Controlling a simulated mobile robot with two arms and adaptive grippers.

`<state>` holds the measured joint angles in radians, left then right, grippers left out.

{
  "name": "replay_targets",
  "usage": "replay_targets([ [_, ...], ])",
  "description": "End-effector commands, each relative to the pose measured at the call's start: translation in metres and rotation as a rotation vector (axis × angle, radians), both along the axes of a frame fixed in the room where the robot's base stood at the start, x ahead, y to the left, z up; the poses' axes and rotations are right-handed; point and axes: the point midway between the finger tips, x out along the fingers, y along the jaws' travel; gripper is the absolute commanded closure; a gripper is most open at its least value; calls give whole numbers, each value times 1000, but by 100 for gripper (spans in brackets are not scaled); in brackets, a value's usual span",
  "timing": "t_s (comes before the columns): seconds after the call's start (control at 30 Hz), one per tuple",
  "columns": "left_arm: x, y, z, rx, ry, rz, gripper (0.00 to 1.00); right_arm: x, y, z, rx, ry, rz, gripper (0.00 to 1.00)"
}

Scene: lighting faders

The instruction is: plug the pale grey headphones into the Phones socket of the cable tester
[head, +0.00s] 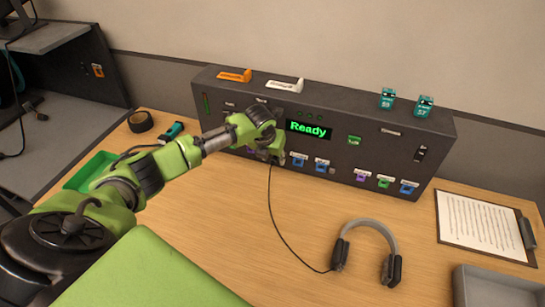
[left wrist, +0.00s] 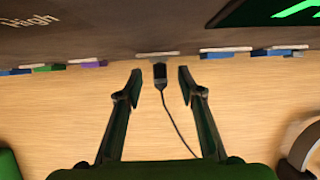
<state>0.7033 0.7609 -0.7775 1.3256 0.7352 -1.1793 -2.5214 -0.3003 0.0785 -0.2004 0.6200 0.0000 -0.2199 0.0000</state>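The headphones (head: 370,228) lie on the table, with a grey band and dark ear cups; part shows in the left wrist view (left wrist: 303,146). Their thin cable runs to the front of the dark cable tester (head: 340,145), whose display reads "Ready". In the left wrist view the black plug (left wrist: 159,73) sits at the tester's front under a white label (left wrist: 158,53) that I cannot read. It appears to be in the socket there; the socket's opening is hidden. My left gripper (head: 270,157) is open, one finger on each side of the plug, apart from it. My right gripper is out of view.
Several coloured sockets or plugs line the tester's lower front on both sides. Two teal blocks (head: 388,98) and orange and white items (head: 285,85) sit on top. A clipboard (head: 482,222), grey tray (head: 500,272), green tray (head: 90,170) and black tape roll (head: 140,121) are around.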

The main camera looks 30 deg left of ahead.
Motion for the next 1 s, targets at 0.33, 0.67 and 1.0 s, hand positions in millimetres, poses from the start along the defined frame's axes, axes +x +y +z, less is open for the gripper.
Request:
replay_targets([
  [0.33,-14,-2,37,3,-7,0,65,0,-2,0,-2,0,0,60],
  [0.67,-41,-10,96,2,-5,-1,65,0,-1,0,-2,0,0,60],
  [1.0,-49,-13,111,0,-2,0,65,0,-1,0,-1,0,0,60],
])
